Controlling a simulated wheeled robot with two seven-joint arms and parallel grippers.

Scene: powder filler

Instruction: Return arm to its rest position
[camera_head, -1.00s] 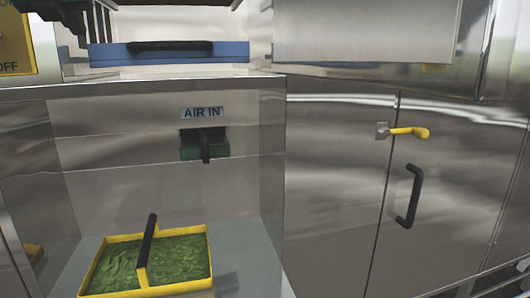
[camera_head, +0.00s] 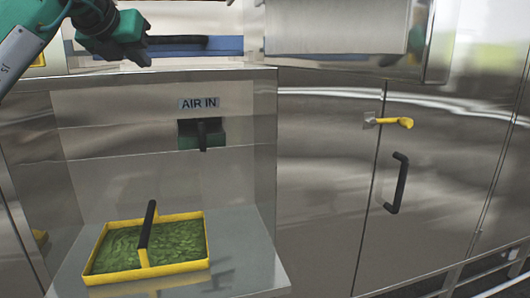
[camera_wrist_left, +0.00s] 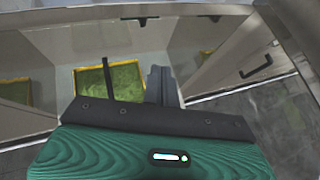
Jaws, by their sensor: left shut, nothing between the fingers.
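My left gripper (camera_head: 140,55) comes in at the upper left of the head view, in front of the machine's blue panel. Its fingers are together with nothing in them. In the left wrist view my left gripper (camera_wrist_left: 160,86) shows dark closed fingers in the middle, above the green wrist body. It is apart from the yellow tray below. My right gripper is not in view.
A yellow tray (camera_head: 206,264) of green material with a black handle sits on a steel shelf. Above it is the AIR IN port (camera_head: 203,134). To the right is a steel cabinet door with a yellow latch (camera_head: 393,122) and black handle (camera_head: 397,184).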

